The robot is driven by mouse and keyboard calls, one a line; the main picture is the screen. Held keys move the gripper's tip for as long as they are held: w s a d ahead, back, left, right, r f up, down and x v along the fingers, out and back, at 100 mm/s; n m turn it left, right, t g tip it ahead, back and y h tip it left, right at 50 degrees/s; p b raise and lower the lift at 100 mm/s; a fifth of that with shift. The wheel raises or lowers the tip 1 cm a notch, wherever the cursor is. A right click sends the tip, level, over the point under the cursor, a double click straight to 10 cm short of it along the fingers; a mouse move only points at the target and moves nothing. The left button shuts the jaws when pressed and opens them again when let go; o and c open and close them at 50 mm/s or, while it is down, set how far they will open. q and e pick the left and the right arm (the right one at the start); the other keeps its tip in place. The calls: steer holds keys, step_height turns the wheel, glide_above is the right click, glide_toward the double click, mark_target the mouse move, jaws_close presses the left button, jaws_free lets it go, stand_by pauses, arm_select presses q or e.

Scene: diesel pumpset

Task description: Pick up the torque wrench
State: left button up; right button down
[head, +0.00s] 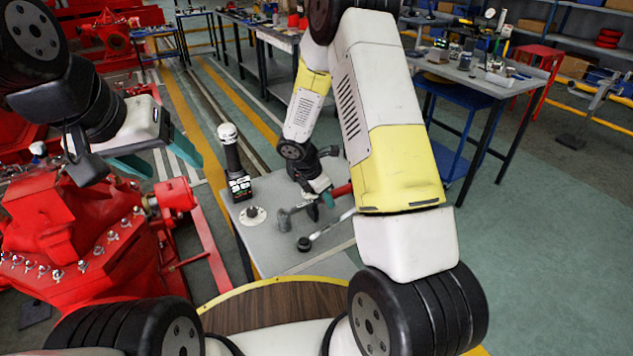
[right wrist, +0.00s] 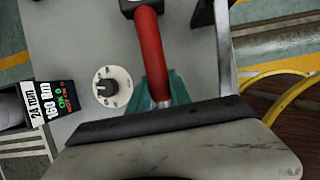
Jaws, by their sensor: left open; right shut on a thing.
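The torque wrench appears to be the red-handled tool (head: 341,190) with a grey head, over the grey table in the head view. In the right wrist view its red handle (right wrist: 152,50) runs down between teal fingertips. My right gripper (head: 326,194) is shut on this handle; the right wrist view shows the fingertips (right wrist: 163,92) on both sides of it. I cannot tell whether the tool is clear of the tabletop. My left gripper (head: 162,160) is open and empty at the left, above the red machine and away from the tool.
The grey table (head: 285,262) also holds a bar with a black head (head: 305,243), close beside the wrench, a white round dial (head: 252,215) and an upright black-and-white device with a display (head: 238,182). The red pumpset (head: 90,235) stands left. Another bench (head: 490,75) stands back right.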

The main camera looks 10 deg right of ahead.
steer(key=shift+r, duration=0.1)
step_height(320, 180, up, 10)
steer(key=shift+f, duration=0.1)
steer(key=c, duration=1.7)
jaws_free()
jaws_close()
steer(key=shift+r, duration=0.85)
